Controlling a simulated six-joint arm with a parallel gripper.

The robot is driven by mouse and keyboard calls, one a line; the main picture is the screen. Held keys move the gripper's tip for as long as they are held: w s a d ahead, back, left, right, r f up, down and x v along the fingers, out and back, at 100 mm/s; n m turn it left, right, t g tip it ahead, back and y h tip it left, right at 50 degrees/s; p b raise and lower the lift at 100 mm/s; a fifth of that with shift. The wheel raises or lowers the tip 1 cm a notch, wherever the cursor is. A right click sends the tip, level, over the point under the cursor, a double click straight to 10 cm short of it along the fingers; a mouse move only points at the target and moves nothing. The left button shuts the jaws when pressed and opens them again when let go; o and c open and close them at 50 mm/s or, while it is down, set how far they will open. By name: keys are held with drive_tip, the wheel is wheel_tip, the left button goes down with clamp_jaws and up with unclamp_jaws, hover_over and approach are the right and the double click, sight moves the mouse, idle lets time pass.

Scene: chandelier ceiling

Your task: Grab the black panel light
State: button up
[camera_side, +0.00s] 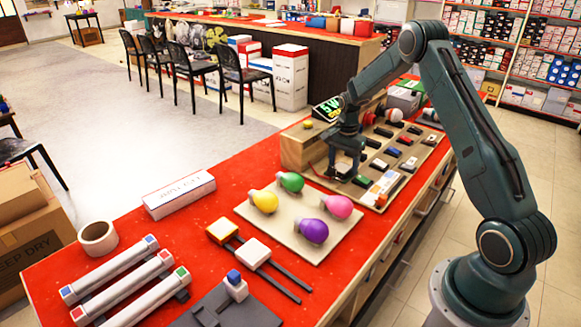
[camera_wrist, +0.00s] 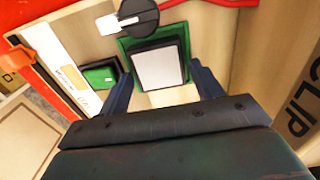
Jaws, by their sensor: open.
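In the wrist view, a block with a pale face and dark sides (camera_wrist: 160,67) sits on a green base. It looks like the panel light, though its front face is white rather than black. My gripper (camera_wrist: 163,84) is open, with one dark finger on each side of the block. I cannot tell whether the fingers touch it. In the side view my gripper (camera_side: 346,168) points down at the left end of the parts board (camera_side: 378,199), and its arm partly hides the block there.
A dark round knob (camera_wrist: 138,18) and a red cable (camera_wrist: 228,4) lie close beyond the block. A smaller green part (camera_wrist: 99,74) is to its left. A wooden box (camera_side: 298,148) stands left of my gripper. Coloured bulbs (camera_side: 313,231) sit on a nearby board.

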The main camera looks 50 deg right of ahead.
sight(343, 166)
drive_tip(key=shift+f, duration=0.1)
idle(0.4)
drive_tip(key=c, duration=0.8)
drive_tip(key=shift+o, duration=0.2)
drive_tip(key=shift+r, duration=0.2)
wheel_tip(343, 166, up, 20)
drive_tip(key=shift+f, duration=0.15)
idle(0.3)
